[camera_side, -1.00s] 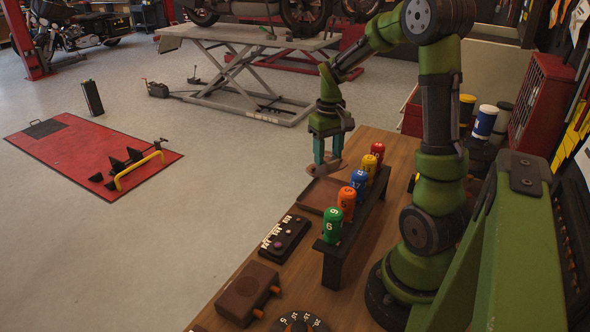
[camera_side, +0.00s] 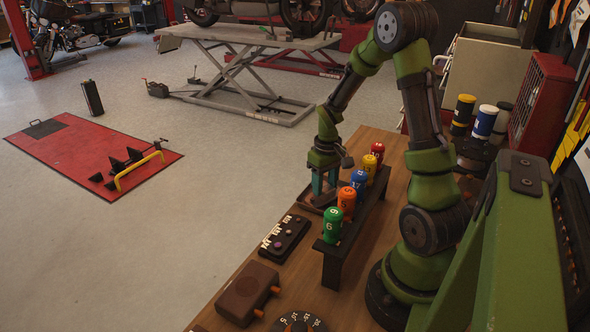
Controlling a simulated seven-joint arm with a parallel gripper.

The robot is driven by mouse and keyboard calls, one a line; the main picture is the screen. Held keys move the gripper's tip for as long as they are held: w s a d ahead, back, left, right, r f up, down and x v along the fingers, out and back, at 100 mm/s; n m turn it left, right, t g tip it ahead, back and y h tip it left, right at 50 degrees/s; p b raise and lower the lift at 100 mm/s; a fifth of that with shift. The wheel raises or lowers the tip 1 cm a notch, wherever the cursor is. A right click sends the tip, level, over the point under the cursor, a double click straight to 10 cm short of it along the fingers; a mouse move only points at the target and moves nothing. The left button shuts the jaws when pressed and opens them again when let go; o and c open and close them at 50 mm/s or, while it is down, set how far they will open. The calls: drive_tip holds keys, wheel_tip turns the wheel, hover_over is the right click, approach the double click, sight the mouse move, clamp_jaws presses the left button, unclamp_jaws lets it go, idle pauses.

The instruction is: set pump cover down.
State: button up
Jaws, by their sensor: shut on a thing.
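My gripper (camera_side: 324,188), with teal fingers, points down over the brown tray (camera_side: 306,205) on the wooden bench. It is shut on the pump cover (camera_side: 326,200), a small dull brown piece that shows low between and beside the fingertips. The cover is down at about the level of the tray, inside its outline. I cannot tell whether it touches the tray floor. The orange capsule and the fingers partly hide the cover and the tray.
A dark rack (camera_side: 345,249) with several coloured numbered capsules stands close to the right of my gripper. A black button box (camera_side: 284,238), a brown block (camera_side: 247,293) and a dial (camera_side: 299,322) lie nearer the front.

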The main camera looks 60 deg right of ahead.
sight(325, 186)
drive_tip(key=o, duration=1.2)
drive_tip(key=shift+f, duration=0.1)
wheel_tip(325, 186, up, 12)
drive_tip(key=s+a+r+t, duration=0.1)
drive_tip(key=a+r+t, duration=0.1)
drive_tip(key=a, duration=0.6)
drive_tip(key=s+a+r+t+y, duration=0.1)
drive_tip(key=a+r, duration=0.3)
drive_tip(key=a, duration=0.4)
drive_tip(key=s+a+r+t+y, duration=0.1)
drive_tip(key=s+a+r+t, duration=0.2)
drive_tip(key=a, duration=0.5)
drive_tip(key=shift+a+r+n+t, duration=0.3)
drive_tip(key=shift+a+r+t, duration=0.15)
drive_tip(key=shift+t, duration=0.15)
